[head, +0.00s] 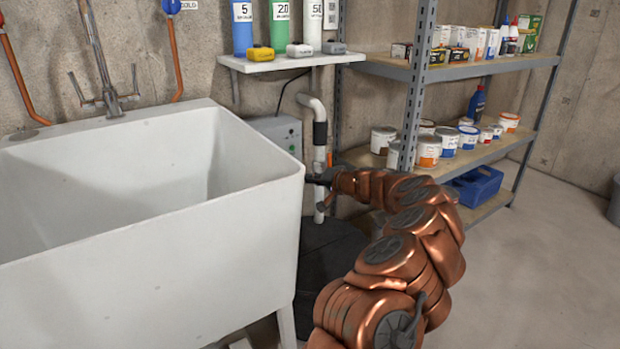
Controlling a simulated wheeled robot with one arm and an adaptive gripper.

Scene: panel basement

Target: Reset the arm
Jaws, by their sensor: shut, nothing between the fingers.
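My copper-coloured arm (400,235) reaches from the bottom of the head view up and then bends to the left. My gripper (318,181) is at its far end, dark and small, just right of the white sink's right front corner. It looks shut and holds nothing. I cannot tell whether it touches the sink or the white pipe behind it.
A deep white utility sink (230,218) fills the left. A white drain pipe (319,135) and a grey box (280,133) are behind my gripper. A metal shelf unit (412,75) with cans stands at the right. The concrete floor (540,260) at right is clear.

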